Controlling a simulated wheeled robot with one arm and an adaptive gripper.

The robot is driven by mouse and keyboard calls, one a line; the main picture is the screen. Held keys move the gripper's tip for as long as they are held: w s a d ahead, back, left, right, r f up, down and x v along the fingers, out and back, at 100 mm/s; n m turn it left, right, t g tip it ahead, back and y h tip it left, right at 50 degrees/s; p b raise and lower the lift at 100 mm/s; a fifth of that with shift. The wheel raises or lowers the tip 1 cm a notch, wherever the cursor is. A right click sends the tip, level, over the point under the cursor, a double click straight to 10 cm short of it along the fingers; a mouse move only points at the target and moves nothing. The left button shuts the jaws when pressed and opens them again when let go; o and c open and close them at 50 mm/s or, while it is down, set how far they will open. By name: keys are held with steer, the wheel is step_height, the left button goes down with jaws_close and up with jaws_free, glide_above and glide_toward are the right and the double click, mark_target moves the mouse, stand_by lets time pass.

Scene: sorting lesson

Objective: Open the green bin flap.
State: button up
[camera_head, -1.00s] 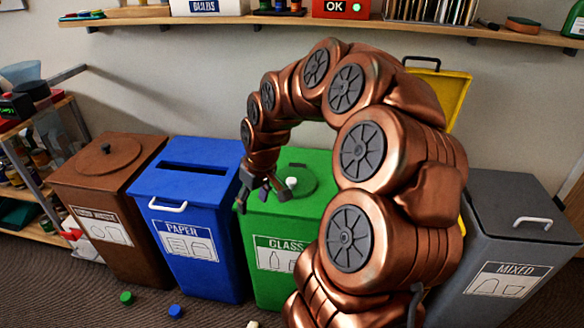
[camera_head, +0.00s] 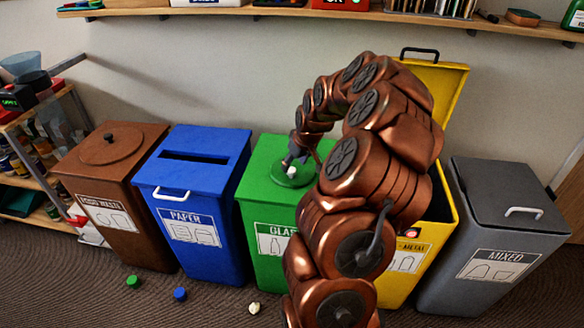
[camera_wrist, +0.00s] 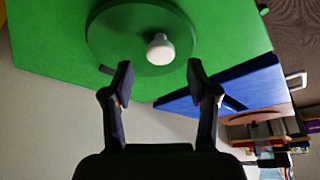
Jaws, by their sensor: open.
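The green bin (camera_head: 250,196), labelled GLASS, stands in the middle of the row. Its round green flap (camera_head: 278,172) lies flat on the top and carries a white knob (camera_head: 291,171). My gripper (camera_head: 291,157) is above the flap, close to the knob. In the wrist view, my gripper (camera_wrist: 160,76) is open and empty. The white knob (camera_wrist: 160,50) shows just beyond the fingertips, in line with the gap between them, and the round flap (camera_wrist: 112,38) is behind it. My arm hides the right part of the bin.
A blue paper bin (camera_head: 205,215) and a brown food waste bin (camera_head: 120,225) stand to the left. A yellow metal bin (camera_head: 452,100) with its lid raised and a grey mixed bin (camera_head: 510,215) stand to the right. A wall shelf (camera_head: 230,12) runs above. Small caps lie on the floor.

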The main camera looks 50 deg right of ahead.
mark_target(291, 170)
steer(key=shift+x, duration=1.65)
jaws_close()
